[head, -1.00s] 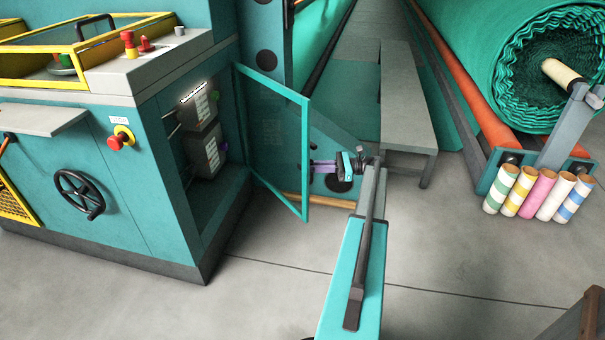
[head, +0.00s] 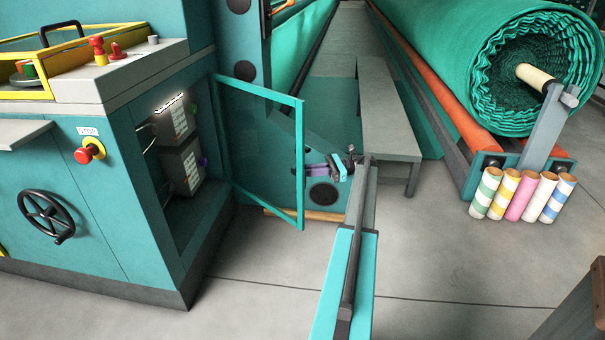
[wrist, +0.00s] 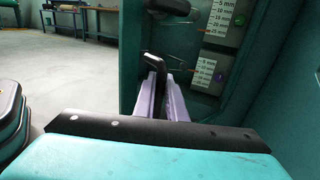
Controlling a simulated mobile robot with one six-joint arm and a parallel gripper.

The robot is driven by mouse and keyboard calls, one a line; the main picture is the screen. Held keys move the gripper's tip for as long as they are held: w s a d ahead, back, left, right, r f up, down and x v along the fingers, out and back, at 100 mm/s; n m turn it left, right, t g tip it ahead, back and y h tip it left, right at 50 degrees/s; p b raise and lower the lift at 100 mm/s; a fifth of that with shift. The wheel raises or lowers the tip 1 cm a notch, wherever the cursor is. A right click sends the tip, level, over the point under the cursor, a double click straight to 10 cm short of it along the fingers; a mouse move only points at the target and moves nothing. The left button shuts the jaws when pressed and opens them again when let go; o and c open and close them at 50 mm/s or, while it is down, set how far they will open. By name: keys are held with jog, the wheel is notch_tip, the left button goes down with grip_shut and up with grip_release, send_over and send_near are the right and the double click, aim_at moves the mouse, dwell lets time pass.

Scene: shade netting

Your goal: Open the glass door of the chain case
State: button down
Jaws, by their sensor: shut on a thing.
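The chain case (head: 170,215) is a recess in the teal machine in the head view. Its glass door (head: 301,150), with a thin teal frame, stands swung out to the right, so the recess is uncovered. My gripper (head: 312,170) is at the door's free edge. In the wrist view its two purple fingers (wrist: 162,98) are close together on a black handle (wrist: 155,66). The exact contact is partly hidden by the fingers. Inside the case, two grey boxes (head: 180,165) carry white scales, and a scale (wrist: 205,74) also shows in the wrist view.
A red stop button (head: 84,154) and a black handwheel (head: 46,215) are on the machine front. A grey bench (head: 375,110), a green netting roll (head: 440,50) and several striped tubes (head: 520,195) are to the right.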

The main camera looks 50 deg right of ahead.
jog(key=shift+w, duration=0.25)
jog(key=c, duration=1.8)
grip_release()
jog(key=shift+s, duration=0.1)
